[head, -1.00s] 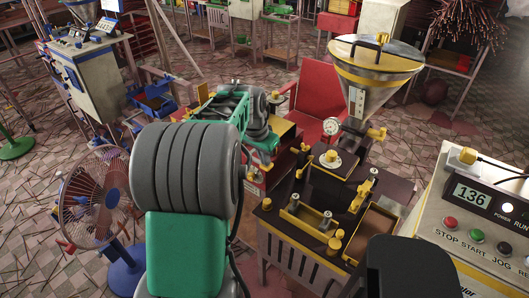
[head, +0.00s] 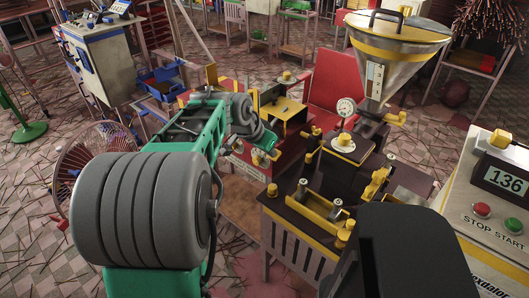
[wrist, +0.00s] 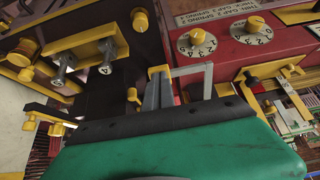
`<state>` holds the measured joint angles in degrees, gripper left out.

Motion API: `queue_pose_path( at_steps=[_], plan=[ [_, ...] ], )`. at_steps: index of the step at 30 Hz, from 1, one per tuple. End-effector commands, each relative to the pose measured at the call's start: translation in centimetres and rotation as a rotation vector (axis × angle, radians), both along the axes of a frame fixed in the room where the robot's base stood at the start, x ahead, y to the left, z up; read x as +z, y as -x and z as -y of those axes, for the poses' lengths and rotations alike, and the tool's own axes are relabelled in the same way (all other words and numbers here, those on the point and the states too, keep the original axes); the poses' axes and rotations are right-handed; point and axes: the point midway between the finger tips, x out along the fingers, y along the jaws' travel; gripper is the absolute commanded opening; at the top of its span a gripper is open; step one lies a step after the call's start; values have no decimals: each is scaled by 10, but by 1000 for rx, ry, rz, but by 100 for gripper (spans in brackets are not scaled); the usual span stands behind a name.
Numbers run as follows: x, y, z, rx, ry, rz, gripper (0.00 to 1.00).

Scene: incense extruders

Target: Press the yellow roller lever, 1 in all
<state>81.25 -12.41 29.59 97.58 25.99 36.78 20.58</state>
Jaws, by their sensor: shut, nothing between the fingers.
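In the wrist view my gripper (wrist: 159,74) shows as slim grey fingers close together, empty, above the green and black wrist cover. The yellow at their tip cannot be clearly told apart from what lies behind. Several yellow levers are in view: a lever (wrist: 252,80) on a slotted plate to the gripper's right, and a long yellow arm (wrist: 45,117) at the left. I cannot tell for certain which is the roller lever. No contact with either is visible. In the head view my arm reaches toward the red machine (head: 250,165), and the fingertips cannot be made out.
Two numbered dials (wrist: 197,41) sit on the red panel beyond the gripper. The dark extruder with its steel hopper (head: 395,75) stands right of my arm. A control box (head: 490,200) reading 136 is at the right. A fan (head: 90,160) stands at the left.

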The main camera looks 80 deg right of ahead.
Motion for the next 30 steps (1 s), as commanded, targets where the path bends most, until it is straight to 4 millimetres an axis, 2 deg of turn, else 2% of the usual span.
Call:
queue_pose_path(
  at_steps=[1,5,9,11,16,24,30],
  plan=[
    [-6,2,-3,-4,-14,-3,0],
    [-7,1,-3,-2,-16,-2,0],
    [-1,-1,-5,0,-16,-3,0],
    [9,-3,-7,4,-13,-3,0],
    [47,-13,-17,12,-1,-1,0],
    [95,-35,-49,12,3,-1,0],
    [115,-41,-63,8,0,-2,0]
  ],
)
